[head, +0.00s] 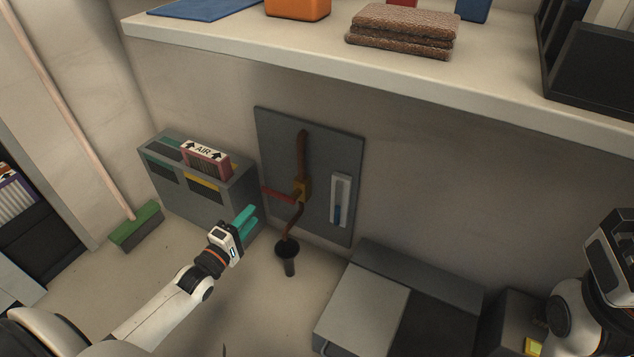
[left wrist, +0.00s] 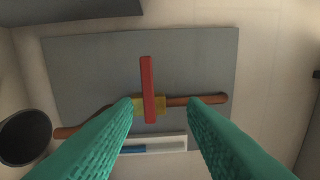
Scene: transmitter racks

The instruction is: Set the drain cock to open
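The drain cock has a brass body (head: 302,189) on a brown pipe, with a red lever (head: 277,194) that points left, across the pipe, in the head view. It is mounted on a grey wall panel (head: 330,150). In the left wrist view the red lever (left wrist: 147,88) stands between the two teal fingers, across the pipe (left wrist: 195,100). My left gripper (head: 246,218) is open and empty, a little short of the lever and apart from it. My right arm shows at the right edge of the head view; its fingers are out of view.
A gauge (head: 340,199) with a blue column is beside the pipe. A dark drain cup (head: 287,249) stands under the pipe end. A grey unit (head: 200,180) with an AIR filter box (head: 207,157) is at left. A shelf (head: 300,45) overhangs the panel. A grey box (head: 365,303) sits at lower right.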

